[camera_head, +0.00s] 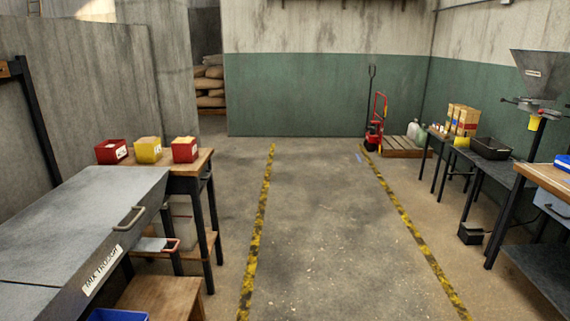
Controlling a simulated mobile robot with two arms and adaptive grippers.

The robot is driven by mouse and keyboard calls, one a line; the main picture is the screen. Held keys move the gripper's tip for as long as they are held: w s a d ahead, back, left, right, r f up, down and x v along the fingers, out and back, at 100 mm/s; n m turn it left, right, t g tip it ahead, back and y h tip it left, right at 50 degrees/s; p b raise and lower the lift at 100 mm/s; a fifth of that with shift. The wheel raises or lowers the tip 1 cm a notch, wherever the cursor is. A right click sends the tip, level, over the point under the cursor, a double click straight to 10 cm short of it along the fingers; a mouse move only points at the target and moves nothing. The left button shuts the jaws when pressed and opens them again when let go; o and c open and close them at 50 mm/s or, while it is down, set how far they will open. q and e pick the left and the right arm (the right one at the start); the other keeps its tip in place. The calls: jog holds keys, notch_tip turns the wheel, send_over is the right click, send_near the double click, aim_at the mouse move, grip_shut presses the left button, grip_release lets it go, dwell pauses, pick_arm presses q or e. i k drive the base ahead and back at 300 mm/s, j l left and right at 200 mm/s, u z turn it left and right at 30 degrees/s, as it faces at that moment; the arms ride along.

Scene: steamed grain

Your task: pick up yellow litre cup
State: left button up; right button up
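A small yellow object (462,142) stands on the dark table along the right wall, beside a black tray. It looks cup-like, but it is too small to tell for sure. Another small yellow piece (533,123) shows below the grey hopper on the right. A yellow bin (148,151) stands between two red bins on the wooden table at the left. Neither of my grippers is in view.
The mix trough (70,215) fills the lower left. Black tray (491,147), cardboard boxes (463,119) and grey hopper (540,72) are at right. A red hand truck (377,125) and pallet (402,147) stand far back. The floor (318,220) between yellow-black lines is clear.

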aim_at(148, 150)
jog(key=i+u, duration=0.2)
jog(key=i, duration=0.25)
jog(key=i+l+u, duration=0.15)
jog(key=i, duration=0.25)
jog(key=i+l+u, duration=0.2)
jog(key=i, duration=0.25)
